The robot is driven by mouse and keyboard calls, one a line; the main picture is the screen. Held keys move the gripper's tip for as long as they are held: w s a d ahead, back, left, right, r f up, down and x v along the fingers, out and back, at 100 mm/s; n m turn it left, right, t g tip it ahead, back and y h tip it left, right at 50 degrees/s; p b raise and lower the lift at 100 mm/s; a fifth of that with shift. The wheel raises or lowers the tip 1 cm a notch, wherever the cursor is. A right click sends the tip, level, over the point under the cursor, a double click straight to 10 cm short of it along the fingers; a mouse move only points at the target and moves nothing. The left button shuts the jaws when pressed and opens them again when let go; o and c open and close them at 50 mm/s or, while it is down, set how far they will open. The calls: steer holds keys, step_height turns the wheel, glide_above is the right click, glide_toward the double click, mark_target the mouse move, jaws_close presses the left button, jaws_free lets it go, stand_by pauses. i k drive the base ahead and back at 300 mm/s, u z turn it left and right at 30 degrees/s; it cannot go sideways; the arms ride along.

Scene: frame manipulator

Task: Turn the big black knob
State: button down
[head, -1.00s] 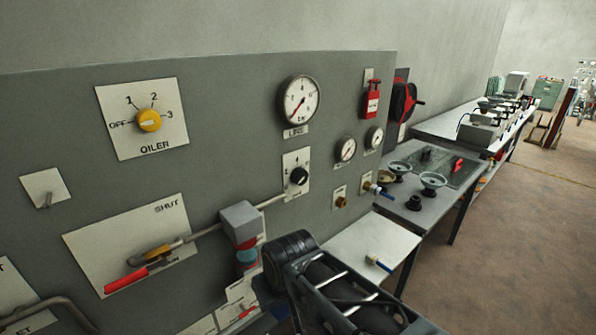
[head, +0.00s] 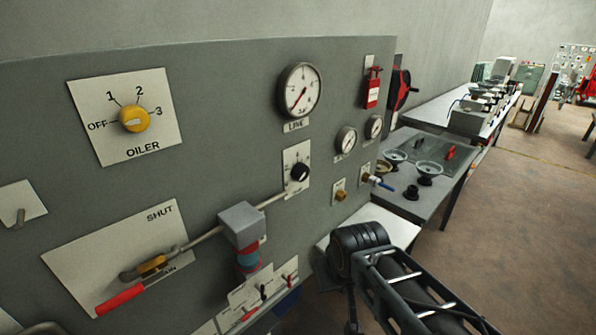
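The black knob (head: 299,172) sits on a white scale plate (head: 296,158) on the grey panel, below the large LINE gauge. It is round with a light pointer mark, and nothing covers it. My arm (head: 405,285) shows at the lower right, in front of the white bench and apart from the knob. My gripper cannot be made out in this view, so its opening is hidden.
A grey box (head: 241,224) juts out below the knob. Benches stand along the right; floor there is open.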

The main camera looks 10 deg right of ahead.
mark_target(300, 173)
steer(key=u, duration=1.8)
steer(key=k, duration=0.8)
steer(key=z, duration=1.1)
steer(key=i, duration=0.45)
steer(key=u, duration=0.1)
